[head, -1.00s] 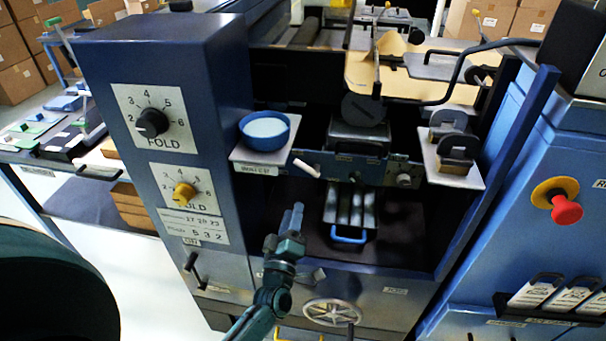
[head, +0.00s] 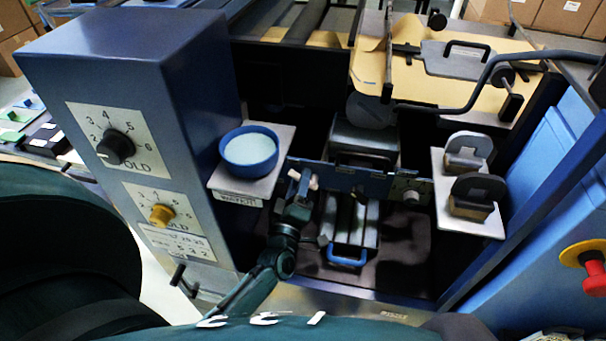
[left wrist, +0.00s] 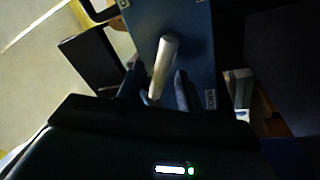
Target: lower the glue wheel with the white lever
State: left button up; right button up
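The white lever (head: 313,182) sticks out from the left end of a blue bar (head: 345,179) on the machine. My left gripper (head: 300,187) is at the lever, partly covering it. In the left wrist view, the lever (left wrist: 164,62) points toward the camera from a blue plate, and its end lies between the two fingers of my left gripper (left wrist: 155,92). The fingers stand apart, and I cannot tell whether either touches it. A dark round disc (head: 371,110) above the bar may be the glue wheel. My right gripper is not in view.
A blue bowl (head: 249,150) of pale contents sits on a shelf just left of the lever. A blue-handled tray (head: 348,258) lies below the bar. A red stop button (head: 594,275) is at far right.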

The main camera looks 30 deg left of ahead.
pick_arm(q)
jog(key=shift+s, duration=0.15)
grip_shut()
dwell(0.4)
